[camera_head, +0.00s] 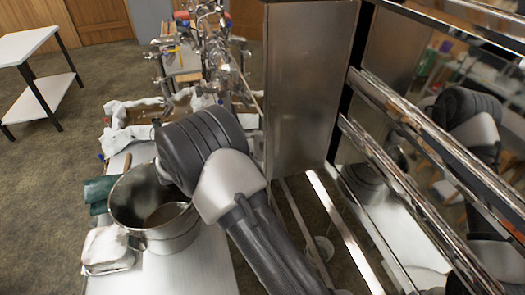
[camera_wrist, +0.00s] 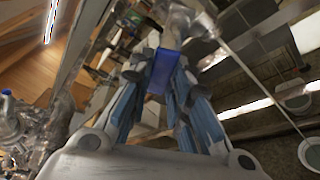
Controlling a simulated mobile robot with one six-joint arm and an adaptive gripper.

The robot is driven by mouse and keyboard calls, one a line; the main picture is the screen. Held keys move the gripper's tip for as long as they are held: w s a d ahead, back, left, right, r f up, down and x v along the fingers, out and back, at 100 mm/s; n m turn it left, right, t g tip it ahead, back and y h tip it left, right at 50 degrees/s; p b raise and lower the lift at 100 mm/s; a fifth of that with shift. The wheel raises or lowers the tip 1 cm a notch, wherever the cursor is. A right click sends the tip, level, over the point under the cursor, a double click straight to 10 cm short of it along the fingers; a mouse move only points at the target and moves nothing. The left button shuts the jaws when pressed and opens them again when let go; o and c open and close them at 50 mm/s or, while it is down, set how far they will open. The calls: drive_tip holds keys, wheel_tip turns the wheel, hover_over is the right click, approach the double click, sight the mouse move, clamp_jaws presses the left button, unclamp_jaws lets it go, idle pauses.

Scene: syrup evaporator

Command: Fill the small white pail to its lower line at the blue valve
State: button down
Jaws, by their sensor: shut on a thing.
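In the wrist view, my gripper (camera_wrist: 160,85) is shut on a blue piece, which looks like the handle of the blue valve (camera_wrist: 162,70). A shiny metal fitting (camera_wrist: 203,24) is just beyond it. A white round pail (camera_wrist: 311,154) is partly cut off at the right edge, with a greenish-grey inside. A thin pale line runs from near the fitting towards this pail; I cannot tell if it is liquid. The pail's lines and fill level are not readable. In the head view, a small white vessel (camera_head: 323,247) is low behind my arm, and my gripper is hidden.
In the head view, a large steel pot (camera_head: 172,243) stands on the pale bench (camera_head: 205,262), beside a white-lidded container (camera_head: 107,247). A tall metal panel (camera_head: 307,90) and shiny rails (camera_head: 430,150) crowd the right. A white table (camera_head: 28,45) stands far left; open floor lies between.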

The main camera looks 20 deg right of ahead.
drive_tip(key=shift+w+r+m+t+h+b, duration=0.1)
drive_tip(key=shift+r+m+t+h+b, duration=0.15)
drive_tip(key=shift+r+m+b, duration=0.4)
drive_tip(key=shift+w+r+m+t+h+b, duration=0.2)
drive_tip(key=shift+r+m+h+b, duration=0.15)
drive_tip(key=shift+m, duration=0.6)
drive_tip(key=shift+w+r+m+t+h+b, duration=0.1)
drive_tip(key=shift+r+m+t+h+b, duration=0.15)
drive_tip(key=shift+r+m+b, duration=0.4)
drive_tip(key=shift+f+m, duration=0.2)
drive_tip(key=shift+m, duration=0.05)
drive_tip(key=c, duration=1.5)
unclamp_jaws()
drive_tip(key=v, duration=1.2)
drive_tip(key=shift+s, duration=0.1)
drive_tip(key=shift+f, duration=0.1)
